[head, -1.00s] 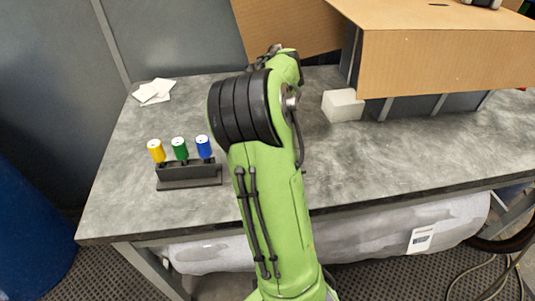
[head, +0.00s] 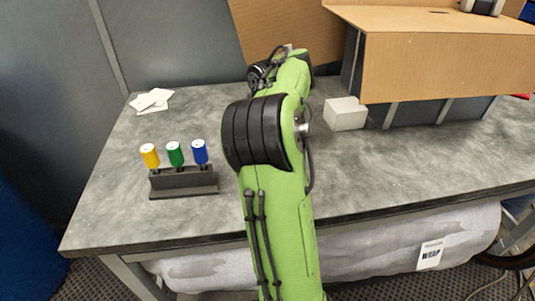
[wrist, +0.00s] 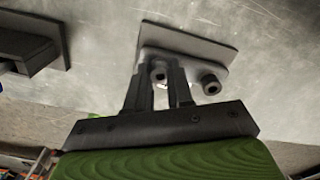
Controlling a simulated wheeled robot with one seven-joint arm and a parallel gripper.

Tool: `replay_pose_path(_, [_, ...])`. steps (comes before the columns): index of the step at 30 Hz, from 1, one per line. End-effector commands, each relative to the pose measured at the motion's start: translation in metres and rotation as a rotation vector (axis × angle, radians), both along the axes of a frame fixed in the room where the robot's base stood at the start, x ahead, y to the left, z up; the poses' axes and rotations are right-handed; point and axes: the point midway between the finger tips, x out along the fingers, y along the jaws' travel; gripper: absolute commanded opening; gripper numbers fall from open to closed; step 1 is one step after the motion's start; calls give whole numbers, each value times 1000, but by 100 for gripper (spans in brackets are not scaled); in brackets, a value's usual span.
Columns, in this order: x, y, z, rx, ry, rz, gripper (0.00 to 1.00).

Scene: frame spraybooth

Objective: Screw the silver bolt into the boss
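In the wrist view, a grey plate (wrist: 180,45) lies on the table, with a dark round piece with a hole, like a boss (wrist: 210,83), at its right. A similar round, hollow-topped piece (wrist: 158,72) shows between the fingertips of my gripper (wrist: 160,75). The fingers stand apart on either side of it; whether they touch it I cannot tell. A pale glint shows in the gap below it. I cannot make out the silver bolt for certain. In the head view, my arm hides the plate and the fingers.
A dark stand (head: 184,182) holds yellow, green and blue cylinders at the left of the table (head: 110,215). White cards (head: 153,100) lie behind it. A white block (head: 345,113) and a large cardboard box (head: 440,60) are at the right. A dark holder (wrist: 30,45) shows in the wrist view.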

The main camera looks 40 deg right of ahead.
Motion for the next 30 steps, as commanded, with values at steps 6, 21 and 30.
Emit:
replay_pose_path(6, [0, 0, 0, 0, 0, -5, 29])
replay_pose_path(21, [0, -1, 9, 0, -2, -6, 51])
replay_pose_path(30, [0, -1, 84, -1, -3, -6, 51])
